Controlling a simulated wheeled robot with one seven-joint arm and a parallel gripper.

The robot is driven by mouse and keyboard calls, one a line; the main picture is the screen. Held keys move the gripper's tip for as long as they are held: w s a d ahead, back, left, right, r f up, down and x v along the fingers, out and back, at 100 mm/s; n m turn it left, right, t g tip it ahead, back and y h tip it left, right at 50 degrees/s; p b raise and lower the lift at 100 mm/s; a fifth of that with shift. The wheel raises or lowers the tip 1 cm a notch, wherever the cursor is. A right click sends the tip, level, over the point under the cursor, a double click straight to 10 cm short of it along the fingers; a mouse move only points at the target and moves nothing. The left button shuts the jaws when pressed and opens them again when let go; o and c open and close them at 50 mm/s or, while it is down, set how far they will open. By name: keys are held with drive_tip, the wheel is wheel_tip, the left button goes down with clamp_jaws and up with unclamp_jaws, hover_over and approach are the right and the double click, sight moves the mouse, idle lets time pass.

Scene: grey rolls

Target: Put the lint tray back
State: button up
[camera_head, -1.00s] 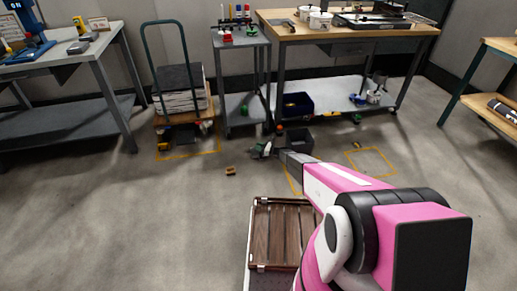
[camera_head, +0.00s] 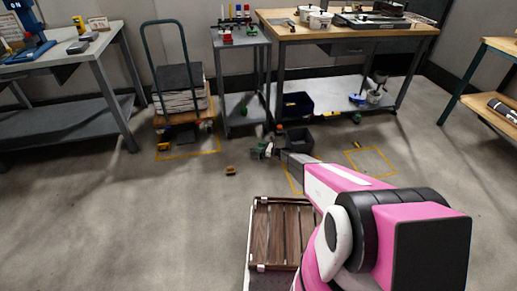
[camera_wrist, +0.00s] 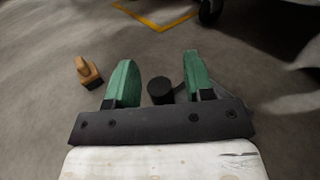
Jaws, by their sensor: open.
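My gripper (camera_head: 262,150) reaches low over the floor in front of the workbench. Its two green fingers stand apart in the wrist view (camera_wrist: 159,66). A small black cylinder (camera_wrist: 160,90) shows between the fingers; I cannot tell whether it touches them. No thing is clearly recognisable as the lint tray. My arm hides part of the floor to the right.
A small orange-brown block (camera_head: 230,170) lies on the floor left of my gripper; a similar one shows in the wrist view (camera_wrist: 88,72). A loaded trolley (camera_head: 180,100), a grey cart (camera_head: 241,85) and a workbench (camera_head: 345,35) stand behind. A wooden slatted crate (camera_head: 283,232) is nearby.

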drive_tip(key=v, duration=1.1)
drive_tip(key=s+d+r+n+g+h, duration=0.2)
drive_tip(key=s+r+n+g+h, duration=0.7)
drive_tip(key=s+r, duration=1.35)
drive_tip(key=s+d+r+n+t+h, duration=0.1)
drive_tip(key=s+d+r+n+h, duration=0.3)
drive_tip(key=s+r, duration=0.7)
drive_tip(key=s+d+r+n+t+h, duration=0.2)
drive_tip(key=s+d+r+n+h, duration=0.2)
drive_tip(key=s+d+r+n, duration=0.4)
drive_tip(key=s+d+r, duration=0.1)
drive_tip(key=s+r, duration=0.2)
drive_tip(key=s, duration=0.1)
drive_tip(key=shift+n, duration=0.3)
